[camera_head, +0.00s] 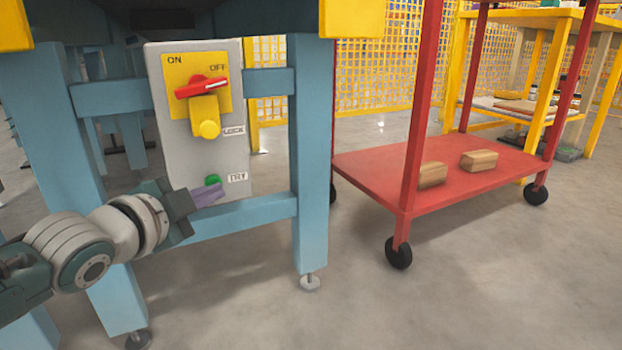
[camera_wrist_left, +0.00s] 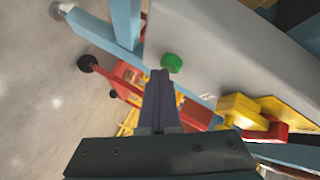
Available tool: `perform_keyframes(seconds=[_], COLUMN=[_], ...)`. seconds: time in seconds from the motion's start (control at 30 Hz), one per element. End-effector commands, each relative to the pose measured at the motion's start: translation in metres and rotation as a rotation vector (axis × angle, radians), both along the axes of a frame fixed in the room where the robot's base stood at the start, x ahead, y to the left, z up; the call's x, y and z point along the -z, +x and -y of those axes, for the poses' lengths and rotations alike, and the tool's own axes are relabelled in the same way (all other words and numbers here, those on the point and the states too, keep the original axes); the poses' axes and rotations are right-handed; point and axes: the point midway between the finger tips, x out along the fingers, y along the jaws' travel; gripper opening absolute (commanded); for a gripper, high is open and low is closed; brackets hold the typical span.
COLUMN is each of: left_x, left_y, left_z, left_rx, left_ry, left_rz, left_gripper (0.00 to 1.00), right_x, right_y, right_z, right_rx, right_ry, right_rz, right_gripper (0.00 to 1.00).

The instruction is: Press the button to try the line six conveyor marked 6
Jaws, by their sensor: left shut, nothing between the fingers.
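A grey switch box (camera_head: 218,160) is mounted on the blue conveyor frame (camera_head: 310,150). It carries a green button (camera_head: 212,181) beside a label reading TRY, low on its face. Above is a yellow plate with a red handle (camera_head: 202,87), marked ON, OFF and LOCK. My left gripper (camera_head: 208,196) is shut and empty, its fingertips just below and in front of the green button. In the left wrist view the shut fingertips (camera_wrist_left: 160,78) lie close to the green button (camera_wrist_left: 171,63); I cannot tell whether they touch. No number 6 is legible.
A red wheeled cart (camera_head: 380,168) with two wooden blocks (camera_head: 432,175) on its lower shelf stands to the right. A yellow table (camera_head: 540,20) and mesh fence are behind. The grey floor between the frame and the cart is clear.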

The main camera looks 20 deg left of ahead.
Motion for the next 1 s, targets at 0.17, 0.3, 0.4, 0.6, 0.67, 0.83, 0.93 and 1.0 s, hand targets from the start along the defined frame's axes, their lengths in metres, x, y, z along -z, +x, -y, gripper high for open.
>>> perform_keyframes(seconds=[0.17,0.3,0.4,0.6,0.67,0.83,0.93,1.0], left_x=[-0.003,-0.002,-0.001,-0.001,-0.002,-0.003,-0.003,-0.003], left_y=[-0.007,-0.010,-0.011,-0.011,-0.012,-0.023,-0.030,-0.034], left_z=[0.007,0.011,0.012,0.012,0.014,0.027,0.034,0.040], left_rx=[-0.001,-0.001,-0.001,0.000,0.000,0.000,-0.001,0.000], left_ry=[-0.002,-0.002,0.000,0.000,-0.001,-0.004,-0.004,-0.005], left_rz=[-0.001,0.000,-0.001,0.000,-0.001,-0.001,-0.002,-0.001], left_gripper=[0.00,0.00,0.00,0.00,0.00,0.00,0.00,0.00], right_x=[-0.011,-0.014,-0.013,-0.013,-0.016,-0.028,-0.033,-0.037], right_y=[0.000,0.000,0.000,0.000,0.000,0.000,0.000,0.000], right_z=[0.000,0.000,0.000,0.000,0.000,-0.001,-0.002,-0.002], right_rx=[0.000,0.000,0.000,0.001,0.002,0.003,0.004,0.004], right_ry=[0.000,0.000,0.000,0.001,0.002,0.005,0.007,0.007], right_rz=[0.000,0.000,0.000,0.000,0.000,0.000,0.000,0.000], right_gripper=[0.00,0.00,0.00,0.00,0.00,0.00,0.00,0.00])
